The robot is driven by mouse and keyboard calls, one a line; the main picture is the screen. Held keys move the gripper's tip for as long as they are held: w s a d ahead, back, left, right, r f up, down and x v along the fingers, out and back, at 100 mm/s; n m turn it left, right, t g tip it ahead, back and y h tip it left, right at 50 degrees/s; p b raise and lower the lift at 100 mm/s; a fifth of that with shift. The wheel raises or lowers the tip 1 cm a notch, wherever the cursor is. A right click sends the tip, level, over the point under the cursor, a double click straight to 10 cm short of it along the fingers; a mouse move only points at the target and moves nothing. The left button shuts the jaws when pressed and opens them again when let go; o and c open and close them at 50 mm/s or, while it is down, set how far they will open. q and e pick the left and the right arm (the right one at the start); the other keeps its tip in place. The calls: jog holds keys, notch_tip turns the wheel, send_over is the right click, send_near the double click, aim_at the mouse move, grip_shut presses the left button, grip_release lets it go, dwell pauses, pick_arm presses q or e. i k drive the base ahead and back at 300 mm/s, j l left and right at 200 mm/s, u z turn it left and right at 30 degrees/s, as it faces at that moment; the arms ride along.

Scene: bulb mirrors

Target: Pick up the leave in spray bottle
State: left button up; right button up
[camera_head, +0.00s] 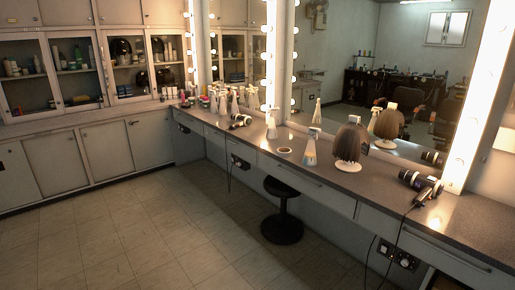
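A spray bottle (310,153) with a white trigger head stands upright on the counter, left of the brown wig head. A smaller white bottle (271,127) stands further back along the counter. Several more white bottles (223,103) cluster near the far corner. Labels are too small to read, so I cannot tell which is the leave in spray. Neither of my grippers shows in this view.
The dark counter (330,185) runs under lit mirrors. On it are a wig head (350,145), a small round dish (284,150) and hair dryers (420,184) (240,121). A black stool (282,212) stands by the counter. The tiled floor at left is clear.

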aim_at(310, 158)
jog(key=i+z, duration=0.2)
jog(key=i, duration=0.35)
jog(key=i+j+z, duration=0.15)
jog(key=i, duration=0.35)
jog(key=i+j+z, duration=0.2)
jog(key=i, duration=0.3)
jog(key=j, duration=0.1)
